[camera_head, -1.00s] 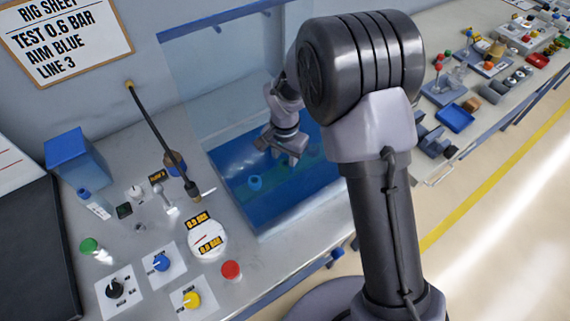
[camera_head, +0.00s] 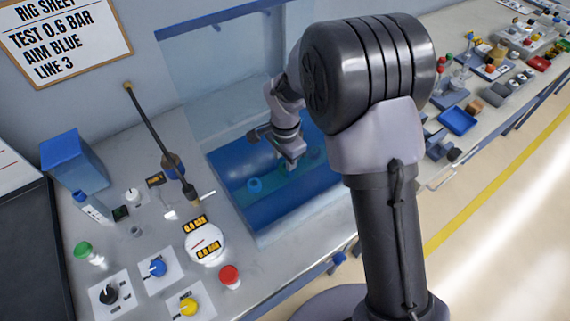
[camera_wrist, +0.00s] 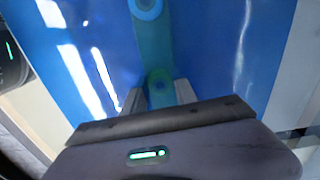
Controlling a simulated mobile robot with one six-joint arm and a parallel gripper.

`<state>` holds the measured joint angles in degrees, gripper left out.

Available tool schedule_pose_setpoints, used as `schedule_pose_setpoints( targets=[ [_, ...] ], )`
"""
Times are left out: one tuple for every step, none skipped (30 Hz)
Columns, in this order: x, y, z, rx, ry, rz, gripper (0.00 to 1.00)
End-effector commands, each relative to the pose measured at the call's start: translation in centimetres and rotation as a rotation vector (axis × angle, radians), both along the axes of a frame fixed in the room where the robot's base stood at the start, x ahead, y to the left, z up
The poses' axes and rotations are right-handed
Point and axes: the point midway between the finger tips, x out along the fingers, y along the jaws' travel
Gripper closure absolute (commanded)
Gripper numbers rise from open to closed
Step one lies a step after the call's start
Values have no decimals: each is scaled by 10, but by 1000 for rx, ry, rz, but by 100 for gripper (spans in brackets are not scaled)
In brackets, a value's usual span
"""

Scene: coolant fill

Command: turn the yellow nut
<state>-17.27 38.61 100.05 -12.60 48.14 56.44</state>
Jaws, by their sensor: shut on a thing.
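The yellow nut (camera_wrist: 160,78) looks like a greenish ring through the blue of the tank, on a teal strip. My gripper (camera_wrist: 158,94) has one finger on each side of it and is shut on it. In the head view my gripper (camera_head: 291,163) reaches down into the blue tank (camera_head: 240,205) and hides the nut. A blue round fitting (camera_head: 254,185) lies at the left part of the same strip. It also shows at the top of the wrist view (camera_wrist: 147,6).
A clear panel stands behind the tank. Another bench with small parts is at the right.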

Motion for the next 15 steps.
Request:
schedule_pose_setpoints(
  targets=[
    [1, 0, 1, 0, -2, 1, 100],
    [1, 0, 1, 0, -2, 1, 100],
    [1, 0, 1, 0, -2, 1, 100],
    [1, 0, 1, 0, -2, 1, 100],
    [1, 0, 1, 0, -2, 1, 100],
    [1, 0, 1, 0, -2, 1, 100],
    [1, 0, 1, 0, -2, 1, 62],
    [1, 0, 1, 0, -2, 1, 56],
    [1, 0, 1, 0, -2, 1, 49],
    [1, 0, 1, 0, -2, 1, 44],
    [1, 0, 1, 0, -2, 1, 44],
    [1, 0, 1, 0, -1, 1, 44],
    [0, 0, 0, 0, -1, 1, 44],
    [0, 0, 0, 0, -1, 1, 44],
    [0, 0, 0, 1, -1, 1, 44]
  ],
)
